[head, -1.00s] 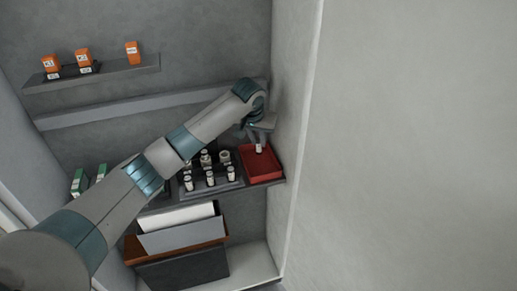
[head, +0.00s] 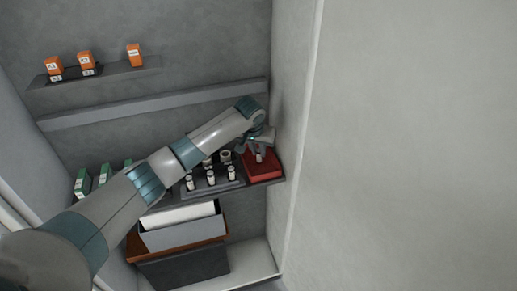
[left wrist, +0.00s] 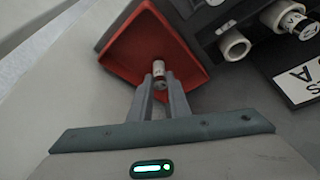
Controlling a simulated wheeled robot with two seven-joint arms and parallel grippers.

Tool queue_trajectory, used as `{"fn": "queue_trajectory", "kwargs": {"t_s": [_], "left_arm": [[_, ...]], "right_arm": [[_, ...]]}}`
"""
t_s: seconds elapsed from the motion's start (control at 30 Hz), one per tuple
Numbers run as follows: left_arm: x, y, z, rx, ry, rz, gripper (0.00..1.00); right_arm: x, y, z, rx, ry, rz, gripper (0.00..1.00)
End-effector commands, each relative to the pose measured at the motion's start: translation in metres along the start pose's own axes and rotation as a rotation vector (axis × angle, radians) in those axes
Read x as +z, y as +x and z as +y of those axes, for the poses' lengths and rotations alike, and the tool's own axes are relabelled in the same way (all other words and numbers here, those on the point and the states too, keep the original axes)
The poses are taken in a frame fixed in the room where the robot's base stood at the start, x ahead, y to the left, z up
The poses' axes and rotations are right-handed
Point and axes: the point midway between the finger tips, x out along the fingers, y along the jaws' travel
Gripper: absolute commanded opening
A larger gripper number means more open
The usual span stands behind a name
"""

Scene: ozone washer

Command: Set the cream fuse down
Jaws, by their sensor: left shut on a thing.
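The cream fuse (left wrist: 158,70) is a small pale cylinder with darker marks, held between the fingertips of my left gripper (left wrist: 159,80). In the head view the fuse (head: 258,157) is at the tips of the left gripper (head: 260,146), over the red tray (head: 263,175). The red tray (left wrist: 118,52) lies around and behind the fuse in the left wrist view. I cannot tell whether the fuse touches the tray floor. My right gripper is not in view.
A dark rack (head: 214,189) with several pale cylinders stands left of the tray. A wall (head: 292,130) rises close on the right. Orange boxes (head: 86,60) sit on a higher shelf, and green boxes (head: 82,182) stand at the left.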

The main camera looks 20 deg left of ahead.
Motion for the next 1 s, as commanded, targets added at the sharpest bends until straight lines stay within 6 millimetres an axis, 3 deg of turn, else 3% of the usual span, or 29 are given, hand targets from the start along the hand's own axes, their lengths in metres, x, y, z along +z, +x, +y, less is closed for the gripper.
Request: {"fn": "queue_trajectory", "kwargs": {"t_s": [0.27, 0.3, 0.37, 0.77, 1.0], "left_arm": [[0.001, 0.003, 0.0, 0.0, 0.0, -0.001, 0.0], [0.001, 0.003, 0.0, 0.0, 0.001, 0.0, 0.26], [0.001, 0.003, 0.0, 0.0, 0.001, 0.0, 0.35], [-0.001, -0.001, 0.0, 0.0, 0.0, 0.001, 0.35], [-0.001, -0.021, 0.0, 0.001, 0.0, 0.003, 0.35]], "right_arm": [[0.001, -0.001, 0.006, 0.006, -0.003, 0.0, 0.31], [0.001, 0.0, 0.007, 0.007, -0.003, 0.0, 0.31], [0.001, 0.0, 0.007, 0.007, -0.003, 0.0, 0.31], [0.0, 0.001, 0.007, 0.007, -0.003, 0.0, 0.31], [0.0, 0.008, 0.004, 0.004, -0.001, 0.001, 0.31]]}}
